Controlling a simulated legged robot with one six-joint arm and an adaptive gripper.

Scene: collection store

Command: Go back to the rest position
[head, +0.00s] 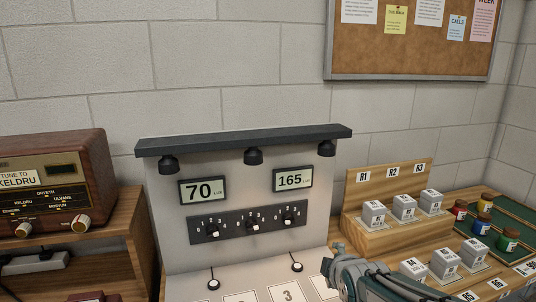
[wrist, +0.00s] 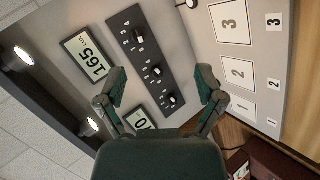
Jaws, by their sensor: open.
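My gripper (wrist: 160,93) shows in the wrist view with its two dark green fingers spread apart and nothing between them. It faces the light-grey lamp panel, whose strip of three black knobs (wrist: 155,72) lies beyond the fingertips. In the head view part of my arm (head: 375,280) shows at the bottom, right of the panel; the fingertips cannot be made out there. The panel's left display (head: 203,190) reads 70 and its right display (head: 293,180) reads 165.
Numbered plates (wrist: 238,72) lie at the panel's foot. A wooden rack (head: 390,225) with labelled white blocks stands to the right, beside a green tray (head: 515,222) with small jars. A brown radio (head: 55,185) stands at left. A corkboard (head: 410,45) hangs behind.

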